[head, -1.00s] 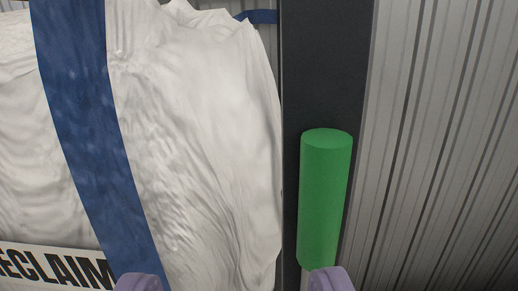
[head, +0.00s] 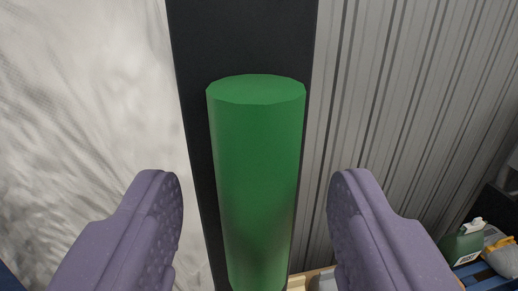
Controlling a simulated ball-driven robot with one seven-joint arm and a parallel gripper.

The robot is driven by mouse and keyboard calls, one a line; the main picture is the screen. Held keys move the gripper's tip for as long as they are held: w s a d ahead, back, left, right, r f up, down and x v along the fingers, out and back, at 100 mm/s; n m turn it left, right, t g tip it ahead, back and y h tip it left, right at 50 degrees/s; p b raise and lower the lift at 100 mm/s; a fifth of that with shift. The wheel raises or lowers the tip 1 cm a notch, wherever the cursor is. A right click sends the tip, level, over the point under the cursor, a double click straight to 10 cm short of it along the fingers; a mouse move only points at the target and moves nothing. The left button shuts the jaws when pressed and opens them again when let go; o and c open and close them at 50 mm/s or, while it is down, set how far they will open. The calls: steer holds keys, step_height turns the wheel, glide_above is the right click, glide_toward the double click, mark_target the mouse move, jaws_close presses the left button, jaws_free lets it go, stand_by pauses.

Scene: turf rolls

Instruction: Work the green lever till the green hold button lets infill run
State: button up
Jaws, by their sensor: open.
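The green lever (head: 256,170) is an upright green cylinder grip in the middle of the head view, in front of a dark post (head: 242,40). My gripper (head: 255,200) is open, with one purple finger on each side of the lever. Gaps show between the lever and both fingers, and no contact is visible. The lever's lower end runs down to the bottom of the picture. The green hold button is not in view.
A white bulk bag (head: 90,110) hangs close on the left. Grey corrugated wall (head: 400,90) stands on the right. A green jug (head: 462,243) sits at the lower right beside a grey and yellow bag (head: 503,257) on something blue.

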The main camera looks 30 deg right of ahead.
steer(key=shift+w+d, duration=0.2)
steer(key=shift+w, duration=0.1)
jaws_close()
